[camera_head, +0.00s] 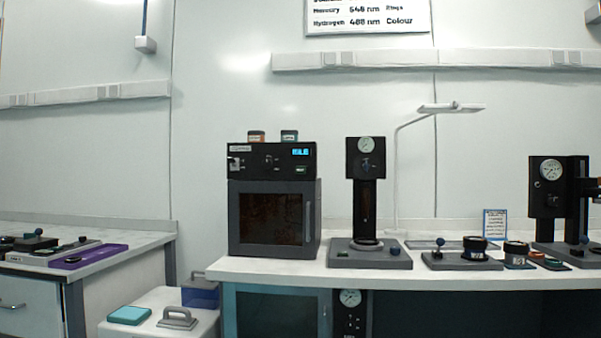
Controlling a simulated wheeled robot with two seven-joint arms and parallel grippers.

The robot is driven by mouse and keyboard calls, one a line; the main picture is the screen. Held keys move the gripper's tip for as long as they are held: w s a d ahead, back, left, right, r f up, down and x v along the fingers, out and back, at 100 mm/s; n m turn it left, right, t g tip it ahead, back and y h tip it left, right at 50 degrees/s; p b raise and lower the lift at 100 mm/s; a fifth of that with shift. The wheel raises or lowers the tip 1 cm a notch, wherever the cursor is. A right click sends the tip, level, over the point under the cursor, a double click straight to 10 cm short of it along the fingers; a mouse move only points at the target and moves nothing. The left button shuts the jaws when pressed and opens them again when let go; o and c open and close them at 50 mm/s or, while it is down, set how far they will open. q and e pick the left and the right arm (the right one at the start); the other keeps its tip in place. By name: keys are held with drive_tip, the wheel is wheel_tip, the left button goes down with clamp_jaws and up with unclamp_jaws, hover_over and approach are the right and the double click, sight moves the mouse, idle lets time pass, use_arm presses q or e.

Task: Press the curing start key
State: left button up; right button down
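A black control unit (272,161) sits on top of a dark oven-like chamber (234,220) at the left end of the right-hand table. Its front has a blue lit display (300,152), a knob (268,160) and a small green key (301,169) at the lower right. The key's label is too small to read, so I cannot tell if it is the curing start key. The chamber's windowed door (271,218) is shut. Neither of my grippers shows in the head view.
A black press-like stand with a gauge (366,160) stands right of the chamber, with a lamp (450,108) behind. Two small jars (257,136) stand on the unit. A white cabinet (150,303) stands left, below table height. The table front (300,272) is clear.

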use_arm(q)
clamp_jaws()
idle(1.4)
